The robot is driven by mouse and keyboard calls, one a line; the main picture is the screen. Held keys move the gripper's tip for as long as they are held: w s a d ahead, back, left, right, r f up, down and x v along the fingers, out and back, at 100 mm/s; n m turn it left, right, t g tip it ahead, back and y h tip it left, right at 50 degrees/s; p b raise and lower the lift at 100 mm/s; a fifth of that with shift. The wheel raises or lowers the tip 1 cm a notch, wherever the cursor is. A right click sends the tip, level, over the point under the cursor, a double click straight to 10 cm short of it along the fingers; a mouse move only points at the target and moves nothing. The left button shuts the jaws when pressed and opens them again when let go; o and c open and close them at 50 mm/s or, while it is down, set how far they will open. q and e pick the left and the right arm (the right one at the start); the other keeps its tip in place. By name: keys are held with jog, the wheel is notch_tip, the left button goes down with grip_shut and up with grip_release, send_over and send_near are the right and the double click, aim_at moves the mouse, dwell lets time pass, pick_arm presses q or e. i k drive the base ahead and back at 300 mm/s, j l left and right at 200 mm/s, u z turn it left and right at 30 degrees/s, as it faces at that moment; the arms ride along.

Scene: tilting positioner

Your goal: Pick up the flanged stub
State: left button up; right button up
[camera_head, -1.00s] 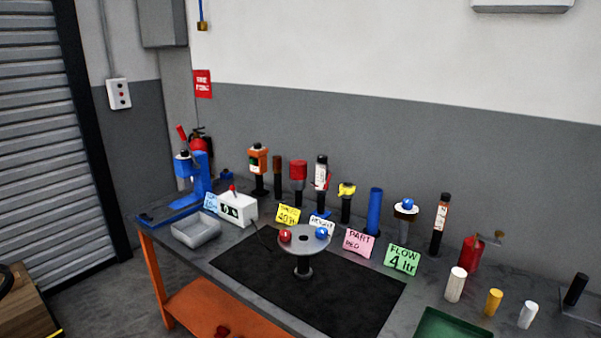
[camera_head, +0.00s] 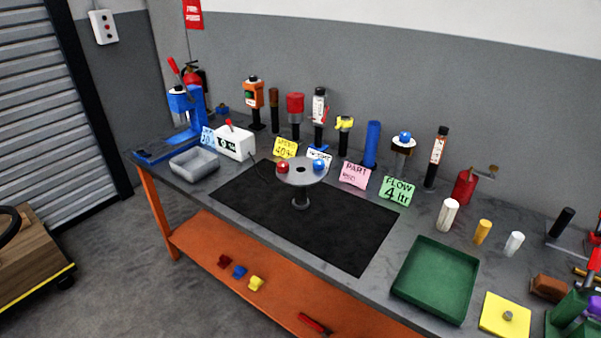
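A small grey-brown stub (camera_head: 508,316) stands on a flat yellow square plate (camera_head: 492,323) at the front right of the workbench. It looks like the flanged stub, but it is too small to make out a flange clearly. Neither of my grippers is in view.
A green tray (camera_head: 436,279) lies left of the yellow plate. White and yellow cylinders (camera_head: 482,232) stand behind the tray. Tools and coloured cards line the bench's back. A grey bin (camera_head: 194,164) is at left. Green and red items crowd the right edge. The black mat's front is clear.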

aim_at(302, 174)
jog(key=i+j+z, duration=0.1)
jog(key=j, duration=0.25)
jog(key=i+j, duration=0.2)
jog(key=j, duration=0.15)
jog(key=i+j+z, duration=0.15)
jog(key=j, duration=0.2)
jog(key=i+j+z, duration=0.1)
jog(key=j, duration=0.25)
jog(key=i+j, duration=0.1)
jog(key=j, duration=0.3)
jog(key=i+j+z, duration=0.15)
jog(key=j, duration=0.2)
jog(key=i+j, duration=0.15)
jog(key=j, duration=0.2)
jog(key=i+j+z, duration=0.15)
jog(key=j, duration=0.2)
jog(key=i+j, duration=0.15)
jog(key=j, duration=0.2)
jog(key=i+j+z, duration=0.1)
jog(key=i+j, duration=0.1)
jog(key=i, duration=0.1)
